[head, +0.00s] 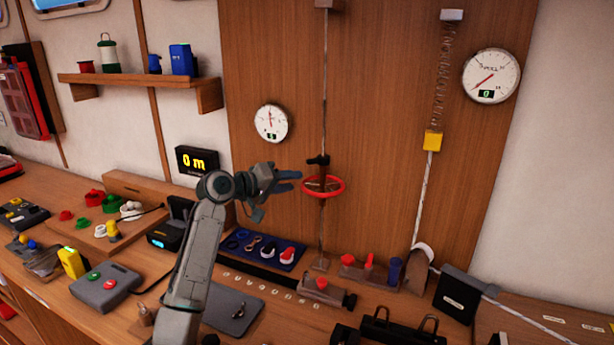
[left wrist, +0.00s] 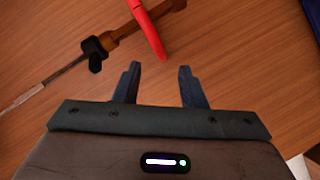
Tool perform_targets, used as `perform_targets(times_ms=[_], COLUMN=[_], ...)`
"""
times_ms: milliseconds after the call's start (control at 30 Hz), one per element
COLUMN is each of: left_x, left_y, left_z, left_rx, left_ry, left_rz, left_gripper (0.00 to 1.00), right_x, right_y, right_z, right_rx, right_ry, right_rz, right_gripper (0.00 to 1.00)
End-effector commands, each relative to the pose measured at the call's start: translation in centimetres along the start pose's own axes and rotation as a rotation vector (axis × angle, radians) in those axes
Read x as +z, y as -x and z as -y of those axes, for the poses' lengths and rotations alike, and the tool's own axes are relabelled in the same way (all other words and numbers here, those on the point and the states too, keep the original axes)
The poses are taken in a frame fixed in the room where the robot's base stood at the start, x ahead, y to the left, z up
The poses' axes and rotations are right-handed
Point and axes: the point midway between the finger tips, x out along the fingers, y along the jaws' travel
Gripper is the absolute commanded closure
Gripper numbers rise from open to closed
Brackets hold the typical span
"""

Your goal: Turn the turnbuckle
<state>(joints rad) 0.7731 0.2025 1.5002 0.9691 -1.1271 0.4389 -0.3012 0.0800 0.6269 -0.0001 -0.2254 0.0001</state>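The turnbuckle (head: 323,202) hangs upright on a thin vertical line against the wooden wall panel, with a red ring (head: 338,193) around its middle and a black fitting at its top. My left gripper (head: 297,181) is just left of the ring, its fingers pointing right towards it. In the left wrist view the red ring (left wrist: 149,27) lies ahead of the parted fingers of my left gripper (left wrist: 158,86), apart from them, with nothing between them. The turnbuckle's brown body (left wrist: 125,29) and black fitting are also there. My right gripper is not in view.
A round dial (head: 271,123) hangs left of the line and a larger dial (head: 491,76) at upper right. A spring (head: 440,75) with a yellow block (head: 432,141) hangs on the right. The bench below holds a blue tray (head: 262,249) and several small devices.

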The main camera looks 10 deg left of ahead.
Motion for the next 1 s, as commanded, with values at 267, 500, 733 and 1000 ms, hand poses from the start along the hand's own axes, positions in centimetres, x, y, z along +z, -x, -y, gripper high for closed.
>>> perform_targets(times_ms=[267,500,733,1000], left_x=[-0.1,0.0,0.0,0.0], left_y=[-4.8,-6.3,-6.4,-6.3], left_z=[-0.2,-0.1,0.0,0.0], left_rx=[0.001,0.000,0.000,0.000], left_ry=[0.002,-0.002,-0.002,-0.002], left_rz=[0.002,0.001,0.001,0.001], left_gripper=[0.63,0.63,0.63,1.00], right_x=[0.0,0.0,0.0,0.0], right_y=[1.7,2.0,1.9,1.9], right_z=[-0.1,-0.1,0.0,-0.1], right_rx=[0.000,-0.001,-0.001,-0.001], right_ry=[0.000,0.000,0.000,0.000], right_rz=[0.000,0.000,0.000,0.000], right_gripper=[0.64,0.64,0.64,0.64])
